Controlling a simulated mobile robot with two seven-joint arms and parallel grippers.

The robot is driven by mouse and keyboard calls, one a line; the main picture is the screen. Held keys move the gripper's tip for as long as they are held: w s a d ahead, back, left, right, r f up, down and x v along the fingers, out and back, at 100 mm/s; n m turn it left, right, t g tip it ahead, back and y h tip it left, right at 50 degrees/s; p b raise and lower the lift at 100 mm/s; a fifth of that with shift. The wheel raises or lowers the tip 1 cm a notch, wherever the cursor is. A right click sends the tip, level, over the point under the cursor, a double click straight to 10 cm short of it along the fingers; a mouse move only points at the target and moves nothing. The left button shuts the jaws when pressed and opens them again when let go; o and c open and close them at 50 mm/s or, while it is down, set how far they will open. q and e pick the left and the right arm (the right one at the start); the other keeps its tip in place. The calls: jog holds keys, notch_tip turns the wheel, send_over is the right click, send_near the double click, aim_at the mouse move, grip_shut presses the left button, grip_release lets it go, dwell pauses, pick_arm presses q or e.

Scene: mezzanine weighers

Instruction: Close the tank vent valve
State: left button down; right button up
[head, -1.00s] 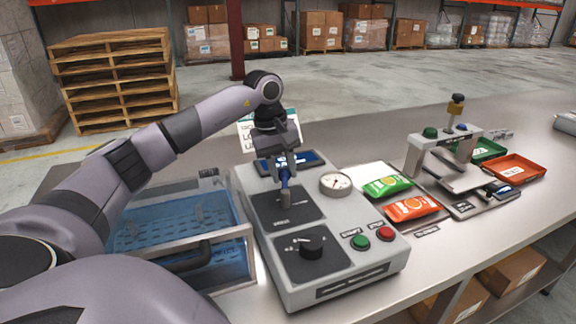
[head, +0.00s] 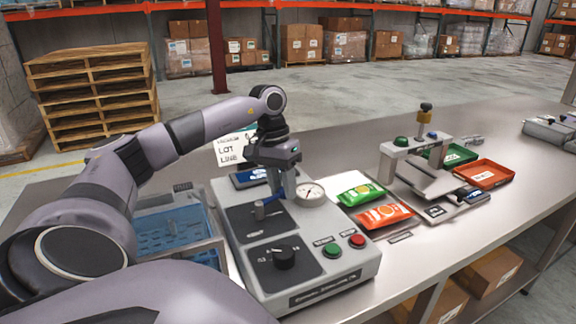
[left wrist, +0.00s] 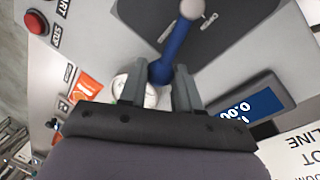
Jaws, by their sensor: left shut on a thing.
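The vent valve is a blue lever (head: 272,200) on a grey pivot (head: 259,211), set on a dark plate on top of the grey control box (head: 345,270). The lever points right and slightly back from its pivot. My left gripper (head: 280,190) comes down from above and is shut on the lever's outer end. In the left wrist view the blue lever (left wrist: 177,48) runs from the pivot (left wrist: 192,9) to between the fingers of the gripper (left wrist: 157,85). The lever's tip is partly hidden there. My right gripper is not in view.
A round gauge (head: 310,193) stands close right of the gripper. A black knob (head: 284,257), green button (head: 332,250) and red button (head: 357,241) are nearer. A clear blue tank (head: 175,235) is left. Green (head: 360,191) and orange (head: 384,216) packets lie right.

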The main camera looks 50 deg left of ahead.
pick_arm(q)
jog(key=shift+d+m, duration=0.5)
jog(key=shift+m, duration=0.3)
jog(key=shift+d+m+g+b, duration=0.35)
jog(key=shift+d+m, duration=0.25)
jog(key=shift+m, duration=0.4)
jog(key=c, duration=0.8)
grip_release()
